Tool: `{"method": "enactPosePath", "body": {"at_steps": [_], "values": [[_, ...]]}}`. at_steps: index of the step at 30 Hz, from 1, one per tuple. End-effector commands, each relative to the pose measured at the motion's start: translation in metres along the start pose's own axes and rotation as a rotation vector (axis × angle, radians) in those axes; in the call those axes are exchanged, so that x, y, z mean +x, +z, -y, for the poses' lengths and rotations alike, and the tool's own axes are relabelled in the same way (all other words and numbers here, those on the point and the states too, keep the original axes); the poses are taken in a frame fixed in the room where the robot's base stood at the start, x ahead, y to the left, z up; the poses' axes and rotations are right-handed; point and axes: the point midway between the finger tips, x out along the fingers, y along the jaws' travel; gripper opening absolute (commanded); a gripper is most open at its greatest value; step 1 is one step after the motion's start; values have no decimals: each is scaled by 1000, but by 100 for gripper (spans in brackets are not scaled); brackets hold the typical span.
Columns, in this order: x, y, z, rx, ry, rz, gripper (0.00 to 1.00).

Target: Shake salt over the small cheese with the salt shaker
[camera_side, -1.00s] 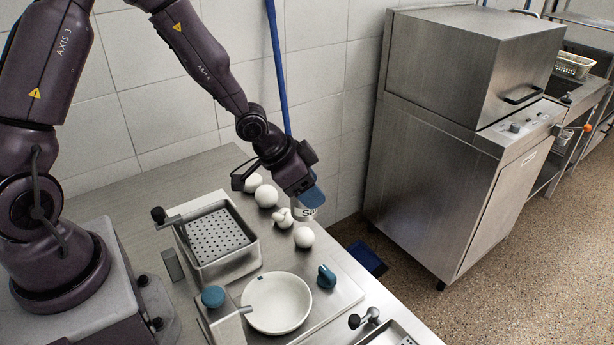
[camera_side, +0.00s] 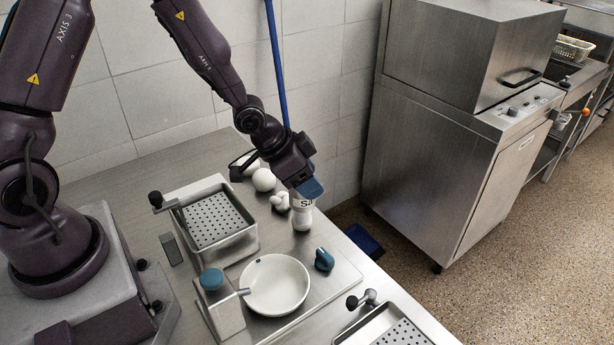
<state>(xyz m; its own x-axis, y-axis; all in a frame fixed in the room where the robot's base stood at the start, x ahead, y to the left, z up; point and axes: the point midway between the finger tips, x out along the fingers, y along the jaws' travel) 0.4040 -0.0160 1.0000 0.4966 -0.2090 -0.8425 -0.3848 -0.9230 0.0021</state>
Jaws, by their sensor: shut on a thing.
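My gripper (camera_side: 308,190) is shut on the salt shaker (camera_side: 303,204), a white thing with dark lettering, of which only the lower part shows below the blue fingers. A small white ball (camera_side: 301,222), which looks like a cheese, sits on the counter directly below it in the picture. The shaker meets or overlaps the ball's top; I cannot tell whether they touch. A knotted white cheese (camera_side: 280,201) lies just left of the shaker. A larger white ball (camera_side: 263,180) is farther back, with another partly hidden behind my arm. Which one is the small cheese is unclear.
A perforated metal basket (camera_side: 252,240) is at the left. Another perforated basket (camera_side: 345,338) is at the front right. The counter's right edge is close to the shaker.

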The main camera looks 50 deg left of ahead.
Motion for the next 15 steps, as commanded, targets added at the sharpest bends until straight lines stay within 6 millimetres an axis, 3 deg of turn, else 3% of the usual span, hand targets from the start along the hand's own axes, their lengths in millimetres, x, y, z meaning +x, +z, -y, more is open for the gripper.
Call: {"method": "enactPosePath", "body": {"at_steps": [3,7,15], "values": [[0,0,17,-6,-3,-2,27],[0,0,24,-2,-1,-2,27],[0,-1,-5,4,1,0,27]]}}
